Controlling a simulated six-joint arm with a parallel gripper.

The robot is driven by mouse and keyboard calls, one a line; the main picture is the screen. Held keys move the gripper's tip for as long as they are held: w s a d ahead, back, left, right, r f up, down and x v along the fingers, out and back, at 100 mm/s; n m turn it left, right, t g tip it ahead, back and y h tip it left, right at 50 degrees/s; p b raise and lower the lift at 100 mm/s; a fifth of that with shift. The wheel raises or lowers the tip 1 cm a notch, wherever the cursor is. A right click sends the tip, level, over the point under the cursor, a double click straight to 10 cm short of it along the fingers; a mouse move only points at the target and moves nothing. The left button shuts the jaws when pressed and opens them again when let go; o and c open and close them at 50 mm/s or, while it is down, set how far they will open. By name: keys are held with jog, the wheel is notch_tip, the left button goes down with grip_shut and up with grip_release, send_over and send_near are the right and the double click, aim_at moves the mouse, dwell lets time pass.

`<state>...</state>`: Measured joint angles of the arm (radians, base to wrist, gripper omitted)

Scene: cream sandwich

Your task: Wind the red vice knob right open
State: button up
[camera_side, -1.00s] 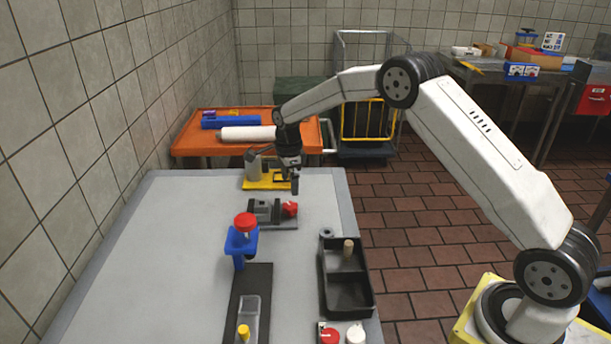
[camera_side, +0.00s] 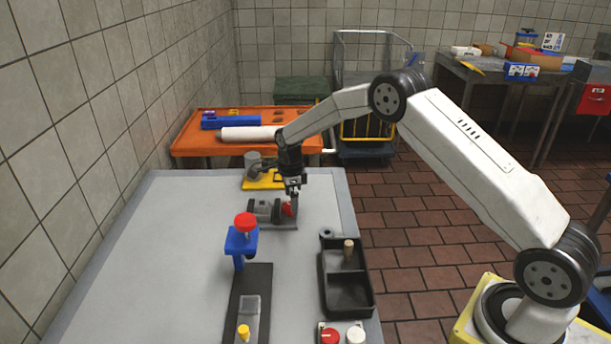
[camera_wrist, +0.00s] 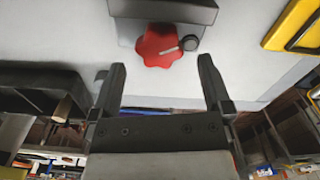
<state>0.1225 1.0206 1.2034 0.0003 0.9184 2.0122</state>
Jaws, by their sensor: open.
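The vice (camera_side: 264,208) is a small grey block on a grey base near the far end of the table. Its red knob (camera_side: 287,209) is on the right side, partly hidden by my gripper (camera_side: 292,200) in the side view. In the wrist view the lobed red knob (camera_wrist: 157,46) has a pale line on its face and a dark round end beside it. The vice body (camera_wrist: 165,10) shows above it. My gripper (camera_wrist: 162,85) is open and empty, its two fingers either side of the knob's line, with the knob just beyond the tips.
A yellow plate with a grey fixture (camera_side: 262,178) stands behind the vice. A blue stand with a red top (camera_side: 242,240) is in front. A black two-part tray (camera_side: 347,290) holding a wooden peg is at the right. The left of the table is clear.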

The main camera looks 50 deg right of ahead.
jog(key=shift+f, duration=1.1)
jog(key=c, duration=1.3)
jog(key=shift+o, duration=0.2)
jog(key=shift+n, duration=0.3)
jog(key=shift+w+n, duration=0.1)
jog(key=shift+n, duration=2.7)
